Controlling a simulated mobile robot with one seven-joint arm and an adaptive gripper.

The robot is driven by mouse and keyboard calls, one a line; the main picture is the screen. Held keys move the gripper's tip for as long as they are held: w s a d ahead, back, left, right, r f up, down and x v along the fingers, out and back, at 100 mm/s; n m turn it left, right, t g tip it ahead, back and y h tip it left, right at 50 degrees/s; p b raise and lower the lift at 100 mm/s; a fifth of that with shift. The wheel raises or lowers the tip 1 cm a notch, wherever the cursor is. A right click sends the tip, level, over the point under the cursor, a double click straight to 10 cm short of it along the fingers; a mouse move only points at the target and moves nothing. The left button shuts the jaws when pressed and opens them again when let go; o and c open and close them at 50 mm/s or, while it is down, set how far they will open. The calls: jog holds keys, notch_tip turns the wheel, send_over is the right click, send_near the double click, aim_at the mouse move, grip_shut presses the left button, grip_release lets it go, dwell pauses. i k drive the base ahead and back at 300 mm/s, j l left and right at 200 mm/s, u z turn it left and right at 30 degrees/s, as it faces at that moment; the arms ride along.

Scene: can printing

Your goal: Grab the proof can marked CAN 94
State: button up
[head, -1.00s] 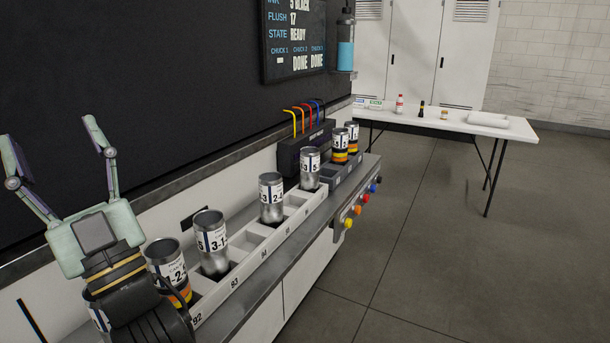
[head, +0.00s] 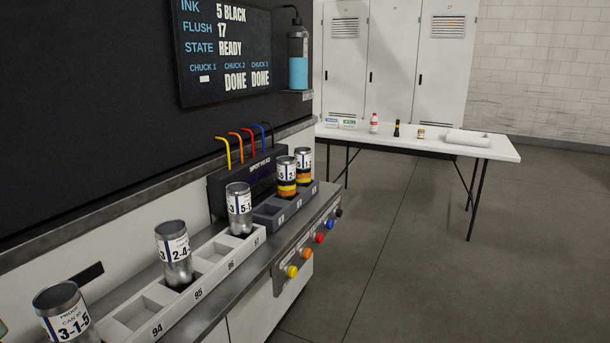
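Silver cans with white labels stand in a pale numbered rack (head: 190,305) along the bench. The nearest can (head: 66,312) reads 3-1-5 under PROOF and a CAN number too small to read surely. Behind it stand a can (head: 173,252) reading 2-4 and a can (head: 239,208) reading 5-1, their CAN numbers unreadable. I cannot tell which can is CAN 94. The rack edge shows 94, 95, 96 and 97; the cell by 94 looks empty. Only a pale sliver, likely of my gripper, shows at the lower left edge; its fingers are outside the view.
Two banded cans (head: 287,177) (head: 304,164) stand in a grey holder (head: 272,214) before a dark box with coloured tubes (head: 240,180). Coloured knobs (head: 306,254) line the bench front. A wall screen (head: 227,50) reads READY. A white table (head: 490,149) stands behind; the right floor is clear.

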aim_at(286, 165)
jog(key=i+l, duration=1.9)
jog(key=i+l+u, duration=0.1)
jog(key=i+l, duration=0.3)
jog(key=i+l+u, duration=0.15)
jog(key=i+l, duration=0.25)
jog(key=l, duration=0.2)
jog(key=u, duration=1.5)
jog(key=i+u, duration=0.1)
jog(key=u, duration=0.15)
jog(key=i+u, duration=0.1)
jog(key=u, duration=0.15)
jog(key=i, duration=0.3)
